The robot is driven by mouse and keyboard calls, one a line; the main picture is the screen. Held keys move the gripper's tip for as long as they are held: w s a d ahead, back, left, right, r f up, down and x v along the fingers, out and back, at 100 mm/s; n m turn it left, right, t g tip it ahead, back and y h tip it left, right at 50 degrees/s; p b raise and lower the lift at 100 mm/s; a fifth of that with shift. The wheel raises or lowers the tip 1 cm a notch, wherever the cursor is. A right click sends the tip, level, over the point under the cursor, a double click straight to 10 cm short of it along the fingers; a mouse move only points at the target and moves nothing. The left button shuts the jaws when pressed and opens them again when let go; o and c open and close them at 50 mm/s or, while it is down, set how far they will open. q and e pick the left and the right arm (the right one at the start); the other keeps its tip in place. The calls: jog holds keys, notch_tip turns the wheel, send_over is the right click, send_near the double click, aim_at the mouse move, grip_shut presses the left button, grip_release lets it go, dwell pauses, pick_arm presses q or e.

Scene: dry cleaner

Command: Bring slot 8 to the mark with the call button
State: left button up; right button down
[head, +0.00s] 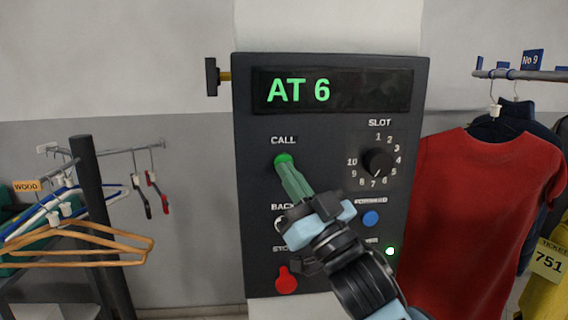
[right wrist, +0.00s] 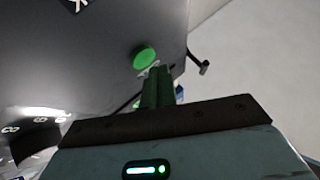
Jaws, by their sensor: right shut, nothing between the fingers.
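The dark control panel (head: 330,120) faces me, its display (head: 298,91) reading "AT 6" in green. The slot dial (head: 378,162) is ringed by numbers 1 to 10; its pointer looks aimed low, around 6 or 7, but is too small to be sure. The green call button (head: 283,158) is left of the dial and also shows in the right wrist view (right wrist: 144,57). My right gripper (head: 287,170) is shut and empty, its green fingertips at the lower edge of the call button; I cannot tell whether they touch. My left gripper is out of view.
Hangers (head: 85,240) hang left; a red garment (head: 478,190) hangs close on the right.

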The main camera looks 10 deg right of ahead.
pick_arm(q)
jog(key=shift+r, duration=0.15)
pick_arm(e)
jog(key=shift+w, duration=0.15)
dwell(0.6)
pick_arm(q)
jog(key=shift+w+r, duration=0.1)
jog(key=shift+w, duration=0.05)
pick_arm(e)
jog(key=shift+w, duration=0.3)
jog(key=shift+w, duration=0.4)
dwell(0.7)
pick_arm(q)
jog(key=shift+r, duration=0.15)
pick_arm(e)
jog(key=shift+s, duration=0.1)
pick_arm(q)
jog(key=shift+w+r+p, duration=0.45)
jog(key=shift+p, duration=0.1)
pick_arm(e)
jog(key=shift+s, duration=0.75)
